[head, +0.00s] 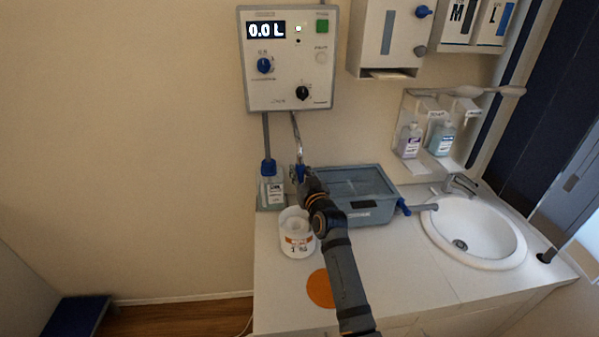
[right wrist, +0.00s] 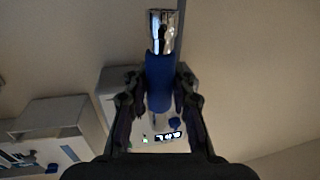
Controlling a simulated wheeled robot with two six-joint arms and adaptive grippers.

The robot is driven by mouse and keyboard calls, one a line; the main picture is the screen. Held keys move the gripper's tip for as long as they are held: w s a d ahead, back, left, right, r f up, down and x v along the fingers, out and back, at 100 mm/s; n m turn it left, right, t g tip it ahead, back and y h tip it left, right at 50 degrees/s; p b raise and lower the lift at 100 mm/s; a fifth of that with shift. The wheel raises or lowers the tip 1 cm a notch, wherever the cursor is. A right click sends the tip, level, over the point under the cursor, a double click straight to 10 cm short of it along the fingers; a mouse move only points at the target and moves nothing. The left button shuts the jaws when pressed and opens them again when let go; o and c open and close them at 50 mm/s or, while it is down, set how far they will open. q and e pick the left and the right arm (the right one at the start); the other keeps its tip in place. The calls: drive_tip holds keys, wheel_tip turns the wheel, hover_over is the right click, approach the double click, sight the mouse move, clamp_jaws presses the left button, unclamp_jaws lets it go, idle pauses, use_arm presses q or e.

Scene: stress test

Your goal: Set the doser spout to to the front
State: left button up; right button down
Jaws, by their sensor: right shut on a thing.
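The doser (head: 287,60) is a light wall box with a display reading 0.0 L, a green button and knobs. My right gripper (head: 300,175) is at the spout's lower end, above the counter. In the right wrist view its two fingers (right wrist: 160,88) are on either side of the blue sleeve (right wrist: 160,70), shut on it, with the chrome part (right wrist: 161,30) beyond. My arm and gripper hide part of the sleeve in the head view. My left gripper is not in view.
Below the gripper stand a white tub (head: 297,240) with an orange label and a grey-blue lidded box (head: 362,190). A bottle (head: 273,192) stands at the left by the wall. An orange disc (head: 320,288) lies on the counter. A sink (head: 475,235) is at the right.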

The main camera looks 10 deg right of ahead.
sight(300, 150)
drive_tip(key=shift+f, duration=0.25)
drive_tip(key=c, duration=1.6)
unclamp_jaws()
drive_tip(key=o, duration=0.5)
drive_tip(key=shift+s+r, duration=0.25)
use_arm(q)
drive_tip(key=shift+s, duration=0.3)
use_arm(e)
drive_tip(key=shift+r, duration=0.1)
drive_tip(key=shift+w+r, duration=0.1)
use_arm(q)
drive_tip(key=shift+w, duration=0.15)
use_arm(e)
wheel_tip(300, 150, up, 10)
drive_tip(key=shift+f, duration=0.15)
